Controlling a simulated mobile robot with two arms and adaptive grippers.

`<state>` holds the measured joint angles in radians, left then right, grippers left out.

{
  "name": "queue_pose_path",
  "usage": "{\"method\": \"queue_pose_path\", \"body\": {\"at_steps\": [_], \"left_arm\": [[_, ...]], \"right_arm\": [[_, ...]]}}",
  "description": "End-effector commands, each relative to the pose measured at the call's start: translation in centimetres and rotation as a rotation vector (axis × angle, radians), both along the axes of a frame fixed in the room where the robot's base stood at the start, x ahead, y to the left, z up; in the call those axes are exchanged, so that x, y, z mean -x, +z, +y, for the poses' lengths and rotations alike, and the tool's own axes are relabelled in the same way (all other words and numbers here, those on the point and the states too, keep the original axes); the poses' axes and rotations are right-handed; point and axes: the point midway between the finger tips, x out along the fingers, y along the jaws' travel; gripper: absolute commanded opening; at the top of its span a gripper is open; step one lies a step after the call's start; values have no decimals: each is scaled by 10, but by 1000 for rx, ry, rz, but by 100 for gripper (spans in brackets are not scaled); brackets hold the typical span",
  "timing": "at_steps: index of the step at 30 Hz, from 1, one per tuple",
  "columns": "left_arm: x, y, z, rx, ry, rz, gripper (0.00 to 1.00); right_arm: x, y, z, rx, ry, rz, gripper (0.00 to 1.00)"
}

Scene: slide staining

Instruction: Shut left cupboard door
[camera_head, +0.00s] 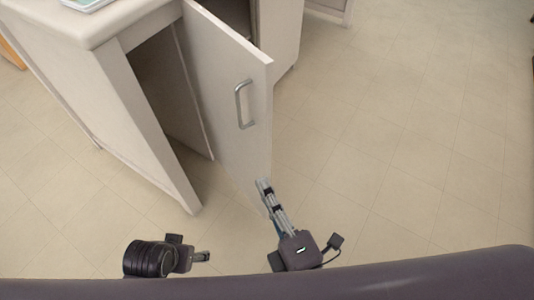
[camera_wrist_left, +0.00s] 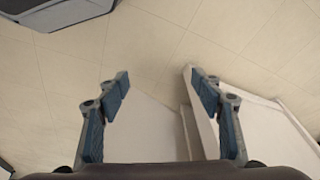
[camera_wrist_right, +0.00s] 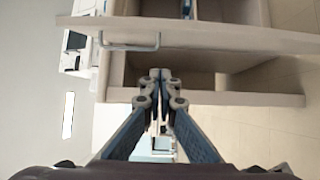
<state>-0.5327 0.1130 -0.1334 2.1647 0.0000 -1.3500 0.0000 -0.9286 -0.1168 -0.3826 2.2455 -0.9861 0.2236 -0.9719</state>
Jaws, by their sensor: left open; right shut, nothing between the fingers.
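The left cupboard door (camera_head: 225,80) is a pale panel standing open, swung out from the white cupboard (camera_head: 120,85). Its grey bar handle (camera_head: 243,104) faces me, near the free edge. The door and handle (camera_wrist_right: 130,46) also show across the top of the right wrist view. My right gripper (camera_head: 264,184) is shut and empty, in front of the door's lower free corner; I cannot tell if it touches. It also shows in the right wrist view (camera_wrist_right: 161,76). My left gripper (camera_head: 205,256) is low, left of the right one. Its fingers are apart and empty in the left wrist view (camera_wrist_left: 157,80).
A dark gap (camera_head: 165,85) opens between the cupboard's side and the door. A second compartment (camera_head: 235,15) shows behind the door. Bare tiled floor (camera_head: 410,140) lies to the right. A tray (camera_head: 88,3) edges into view on the cupboard top.

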Motion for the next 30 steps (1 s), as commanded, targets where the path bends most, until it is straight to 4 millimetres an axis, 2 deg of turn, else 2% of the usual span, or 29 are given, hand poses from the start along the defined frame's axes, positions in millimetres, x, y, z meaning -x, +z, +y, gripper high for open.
{"method": "queue_pose_path", "body": {"at_steps": [8, 24, 30], "left_arm": [[0, -9, 0, -1, -1, 7, 60], [3, -51, -1, -1, -5, 27, 60], [7, -67, -1, -2, -6, 36, 60]], "right_arm": [[-21, 6, 7, 6, 2, -14, 0], [-96, 5, 34, 4, 0, -10, 0], [-110, 4, 10, 6, 0, -7, 0]]}}
